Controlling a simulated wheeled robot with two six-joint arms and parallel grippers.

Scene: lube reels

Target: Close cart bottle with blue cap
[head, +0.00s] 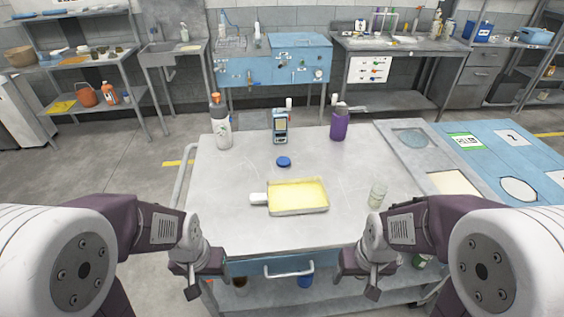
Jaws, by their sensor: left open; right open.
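A round blue cap (284,161) lies on the grey cart top (240,180), near its middle. A white and grey bottle (223,128) with an orange top stands upright at the back left. My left gripper (190,281) is open and empty at the cart's front left corner. My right gripper (356,280) is open and empty in front of the cart's front right. Both are apart from the cap and bottles.
A shallow tray (297,210) with yellow contents lies in front of the cap. A blue-grey panel table (480,140) adjoins on the right. The cart top's left front is clear.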

